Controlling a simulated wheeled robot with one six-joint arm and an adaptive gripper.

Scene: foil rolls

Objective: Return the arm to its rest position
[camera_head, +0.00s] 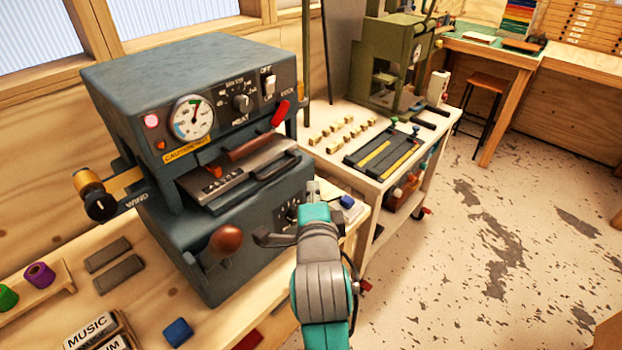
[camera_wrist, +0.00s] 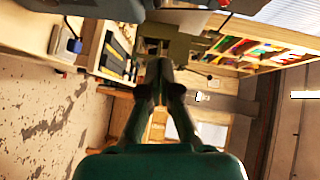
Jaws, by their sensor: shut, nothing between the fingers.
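My teal and grey arm rises from the bottom centre of the head view, in front of the dark grey hot press (camera_head: 190,85). My gripper (camera_head: 312,188) is at its upper end, small and partly hidden by the wrist. In the wrist view my gripper (camera_wrist: 159,72) shows two dark fingers meeting at the tips, shut and empty. A purple foil roll (camera_head: 39,275) and a green foil roll (camera_head: 7,297) sit on a wooden rack at the left. A gold roll (camera_head: 89,182) is on the press's left side, by the word WIND.
The press's red-brown ball handle (camera_head: 226,239) stands left of my arm. A blue block (camera_head: 178,332) and MUSIC type block (camera_head: 90,330) lie on the bench. A white cart (camera_head: 345,172) with small brass blocks stands behind. The speckled floor at right is clear.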

